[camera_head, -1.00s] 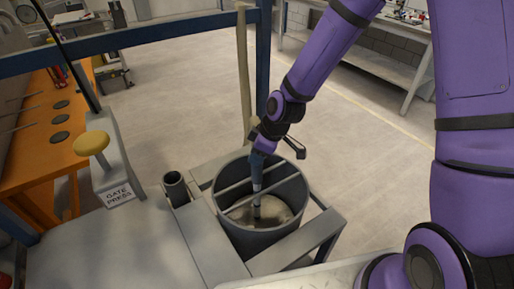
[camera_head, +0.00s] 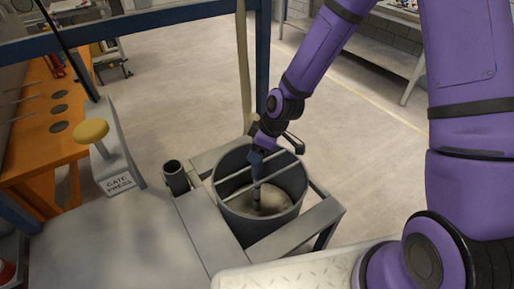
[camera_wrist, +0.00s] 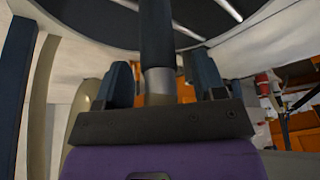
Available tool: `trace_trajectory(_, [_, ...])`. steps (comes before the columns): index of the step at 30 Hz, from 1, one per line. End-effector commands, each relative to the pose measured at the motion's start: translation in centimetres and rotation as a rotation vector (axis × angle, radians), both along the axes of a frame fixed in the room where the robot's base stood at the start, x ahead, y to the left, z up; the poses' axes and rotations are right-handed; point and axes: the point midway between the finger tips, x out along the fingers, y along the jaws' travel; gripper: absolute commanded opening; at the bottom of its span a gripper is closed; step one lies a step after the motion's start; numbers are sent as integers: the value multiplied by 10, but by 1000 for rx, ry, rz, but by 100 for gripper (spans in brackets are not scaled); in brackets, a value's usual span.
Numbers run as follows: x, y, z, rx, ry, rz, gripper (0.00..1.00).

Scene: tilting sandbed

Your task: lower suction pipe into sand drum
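The sand drum (camera_head: 222,204) is a grey open cylinder with two bars across its mouth, set in a grey frame. Pale sand (camera_head: 274,201) shows inside it. My gripper (camera_head: 257,158) is over the drum's mouth, near the bars. It points down and appears shut on the dark suction pipe (camera_head: 257,192). The pipe stands nearly upright inside the drum, its lower end at the sand; whether it enters the sand is unclear. In the wrist view, the pipe (camera_wrist: 156,35) runs between the two blue fingers (camera_wrist: 160,84), and the drum's dark inside lies beyond.
A short grey tube (camera_head: 176,178) stands left of the drum. A blue frame post (camera_head: 263,55) and a beige hose (camera_head: 243,75) stand behind the drum. Open floor lies beyond.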

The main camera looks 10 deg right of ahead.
Motion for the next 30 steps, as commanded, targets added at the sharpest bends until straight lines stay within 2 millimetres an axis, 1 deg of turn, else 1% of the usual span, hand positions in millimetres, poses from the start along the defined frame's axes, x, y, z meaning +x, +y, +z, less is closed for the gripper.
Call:
trace_trajectory(8, [0, 0, 0, 0, 2, -1, 64])
trace_trajectory(11, [0, -2, 4, 0, 0, -2, 64])
trace_trajectory(14, [-2, -6, 14, 1, -1, -2, 64])
trace_trajectory(22, [-7, -21, 52, -1, -4, -3, 64])
trace_trajectory(30, [-12, -32, 82, 0, -1, -3, 64])
